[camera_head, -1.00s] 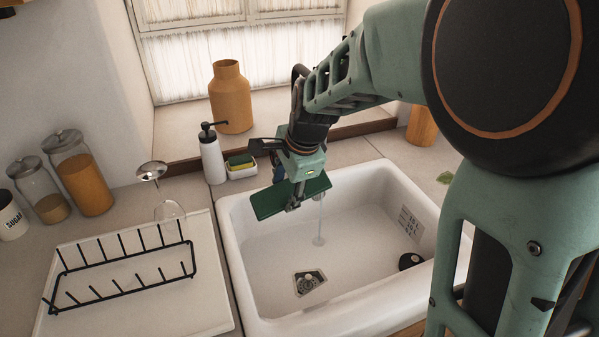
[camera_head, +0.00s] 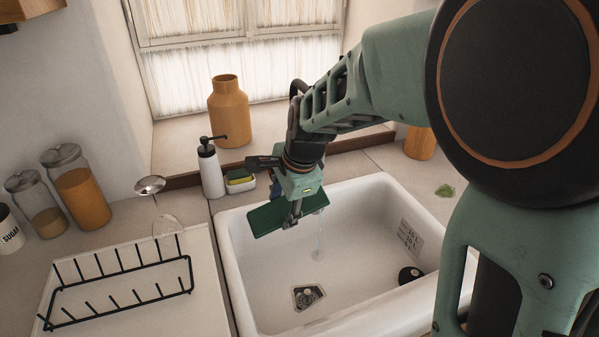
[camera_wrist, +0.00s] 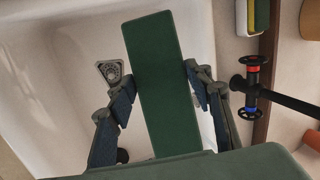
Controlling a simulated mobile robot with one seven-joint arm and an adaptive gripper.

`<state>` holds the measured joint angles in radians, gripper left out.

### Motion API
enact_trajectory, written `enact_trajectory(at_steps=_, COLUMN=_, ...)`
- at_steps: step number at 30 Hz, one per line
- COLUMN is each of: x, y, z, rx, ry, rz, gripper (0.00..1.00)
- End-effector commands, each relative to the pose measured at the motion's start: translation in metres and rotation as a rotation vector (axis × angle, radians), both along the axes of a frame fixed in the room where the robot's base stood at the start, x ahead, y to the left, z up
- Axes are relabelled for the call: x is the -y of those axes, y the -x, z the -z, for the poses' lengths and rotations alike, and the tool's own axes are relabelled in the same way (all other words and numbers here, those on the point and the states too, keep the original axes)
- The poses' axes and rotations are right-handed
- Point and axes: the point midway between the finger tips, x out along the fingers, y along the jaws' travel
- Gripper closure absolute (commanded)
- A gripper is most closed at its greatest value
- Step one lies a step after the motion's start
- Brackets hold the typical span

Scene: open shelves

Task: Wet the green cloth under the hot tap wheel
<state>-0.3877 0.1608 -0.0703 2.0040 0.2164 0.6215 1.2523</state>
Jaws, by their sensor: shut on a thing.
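My gripper (camera_head: 291,214) is shut on the green cloth (camera_head: 270,217), a flat, stiff-looking dark green rectangle held over the back left of the white sink (camera_head: 228,260). In the wrist view the fingers of my gripper (camera_wrist: 163,92) stand on either side of the cloth (camera_wrist: 150,60). A thin water stream (camera_head: 320,238) falls into the sink beside the cloth. In the head view my gripper hides most of the tap.
A soap bottle (camera_head: 210,172) and a sponge holder (camera_head: 240,182) stand behind the sink. A glass (camera_head: 165,225) and black rack (camera_head: 120,285) are on the left drainboard. An orange vase (camera_head: 230,115) stands on the sill. A black round object (camera_head: 410,274) lies in the sink.

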Motion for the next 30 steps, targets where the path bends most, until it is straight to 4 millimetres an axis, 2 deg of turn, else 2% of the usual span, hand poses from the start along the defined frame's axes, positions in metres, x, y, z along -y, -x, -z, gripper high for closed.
enact_trajectory(at_steps=14, x=-0.001, y=0.001, z=-0.002, rx=0.000, ry=0.000, rz=0.000, gripper=0.72)
enact_trajectory(at_steps=30, x=-0.012, y=0.040, z=-0.037, rx=0.001, ry=-0.001, rz=-0.001, gripper=0.72)
